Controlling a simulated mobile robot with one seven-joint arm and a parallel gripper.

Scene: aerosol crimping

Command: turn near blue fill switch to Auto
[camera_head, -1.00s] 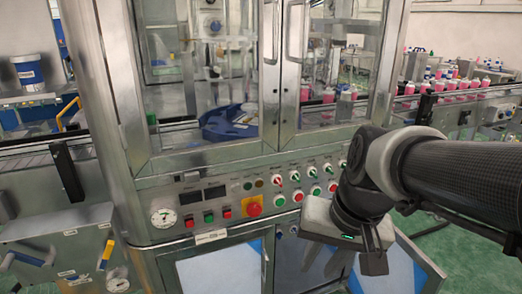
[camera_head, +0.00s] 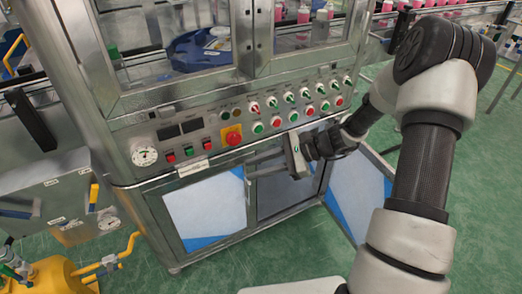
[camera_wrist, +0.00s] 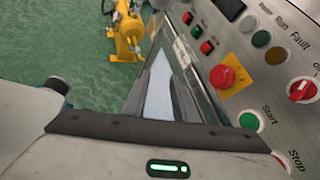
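A blue handle (camera_head: 15,212) shows at the left edge on the grey side box (camera_head: 60,195), with a yellow handle (camera_head: 94,196) at the box's right side. I cannot read their labels. The front control panel (camera_head: 185,113) carries a row of red and green rotary switches (camera_head: 288,97) above red and green buttons; I see no blue switch among them. My gripper (camera_head: 249,167) is open and empty below the panel, its fingers pointing left and apart from the handles. In the wrist view the fingers (camera_wrist: 162,75) have a gap between them.
The red emergency stop (camera_head: 232,135) on its yellow base sticks out of the panel, close to my gripper. An open cabinet door (camera_head: 355,195) stands below my arm. A yellow pump (camera_head: 60,275) stands on the floor at lower left. Green floor in front is clear.

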